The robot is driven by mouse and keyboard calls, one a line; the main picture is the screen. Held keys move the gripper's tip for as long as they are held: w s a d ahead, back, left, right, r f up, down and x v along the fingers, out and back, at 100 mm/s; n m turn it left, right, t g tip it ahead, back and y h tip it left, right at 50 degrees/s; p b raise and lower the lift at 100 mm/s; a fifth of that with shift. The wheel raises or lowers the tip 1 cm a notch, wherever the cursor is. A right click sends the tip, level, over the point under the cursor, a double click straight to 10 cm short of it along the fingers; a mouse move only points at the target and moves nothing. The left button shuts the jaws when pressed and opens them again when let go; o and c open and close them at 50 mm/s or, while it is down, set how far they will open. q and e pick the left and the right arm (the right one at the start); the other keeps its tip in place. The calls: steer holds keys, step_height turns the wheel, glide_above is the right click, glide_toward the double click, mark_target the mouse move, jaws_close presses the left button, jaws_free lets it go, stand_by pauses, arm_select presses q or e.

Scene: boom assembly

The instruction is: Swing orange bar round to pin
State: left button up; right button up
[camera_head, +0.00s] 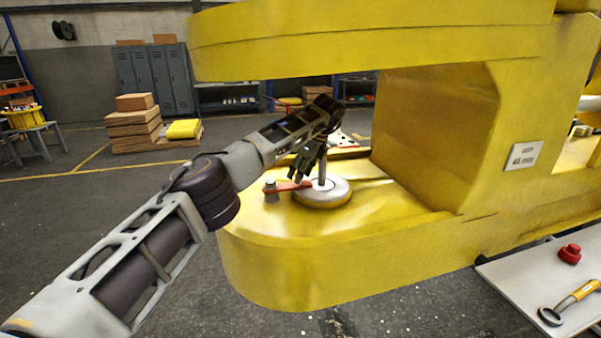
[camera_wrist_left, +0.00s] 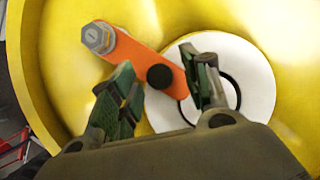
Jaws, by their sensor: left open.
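The orange bar (camera_head: 288,186) lies flat on the yellow boom. In the left wrist view the bar (camera_wrist_left: 135,52) runs from a silver bolt (camera_wrist_left: 98,38) at its upper left end to the edge of a white disc (camera_wrist_left: 250,85), with a black knob (camera_wrist_left: 160,77) near its other end. A grey upright pin (camera_head: 322,170) stands on the disc in the head view. My left gripper (camera_head: 308,168) is above the bar beside the pin. In the wrist view its open fingers (camera_wrist_left: 160,88) stand either side of the knob. The right finger partly hides the disc. My right gripper is out of view.
A large yellow upper boom arm (camera_head: 370,40) overhangs my left arm, and a yellow wall (camera_head: 435,130) rises to the right. A bench (camera_head: 545,290) at lower right holds a red knob-like part (camera_head: 570,253) and a yellow-handled tool (camera_head: 570,300). Boxes and lockers stand far back.

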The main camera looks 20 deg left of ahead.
arm_select(q)
steer(key=v, duration=0.7)
stand_by(0.5)
steer(key=shift+d, duration=0.1)
